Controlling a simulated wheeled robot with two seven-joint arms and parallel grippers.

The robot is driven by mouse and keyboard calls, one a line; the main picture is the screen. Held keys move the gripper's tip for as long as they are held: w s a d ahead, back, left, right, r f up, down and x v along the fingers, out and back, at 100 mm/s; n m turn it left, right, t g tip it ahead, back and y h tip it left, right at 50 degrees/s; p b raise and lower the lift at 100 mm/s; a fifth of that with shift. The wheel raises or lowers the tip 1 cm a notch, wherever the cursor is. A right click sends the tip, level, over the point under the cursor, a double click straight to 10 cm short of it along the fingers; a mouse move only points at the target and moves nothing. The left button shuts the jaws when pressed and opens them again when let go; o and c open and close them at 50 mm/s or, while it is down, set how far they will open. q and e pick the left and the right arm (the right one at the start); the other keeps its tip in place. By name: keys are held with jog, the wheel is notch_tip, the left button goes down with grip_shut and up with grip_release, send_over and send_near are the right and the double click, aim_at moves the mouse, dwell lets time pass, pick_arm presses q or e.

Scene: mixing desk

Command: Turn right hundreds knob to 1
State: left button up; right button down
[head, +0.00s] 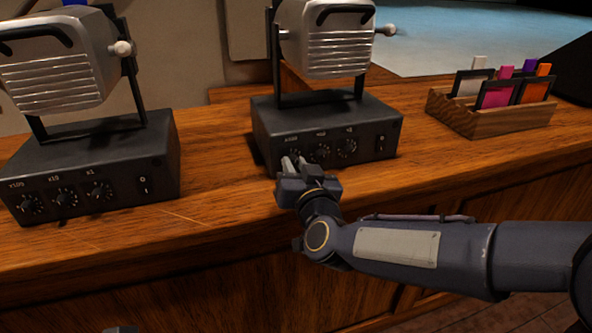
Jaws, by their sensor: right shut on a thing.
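The right control box (325,120) is a dark box on the desk with a silver lamp-like unit above it. Its front carries a row of three dial knobs: the hundreds knob at the left, the tens knob (322,151) in the middle and the ones knob (347,147) at the right. My right gripper (291,164) reaches up to the hundreds knob and is shut on it. The fingers cover most of that knob, so its pointer and setting cannot be read. My left gripper cannot be made out; only a small grey piece shows at the bottom edge.
A similar left control box (100,155) with its own three knobs and switch stands at the left. A wooden holder (490,123) with coloured cards or slides is at the right. The wooden desk (215,170) is clear between the boxes.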

jog(key=shift+m, duration=0.5)
jog(key=c, duration=1.3)
grip_release()
jog(key=p+v, duration=0.1)
jog(key=v, duration=0.7)
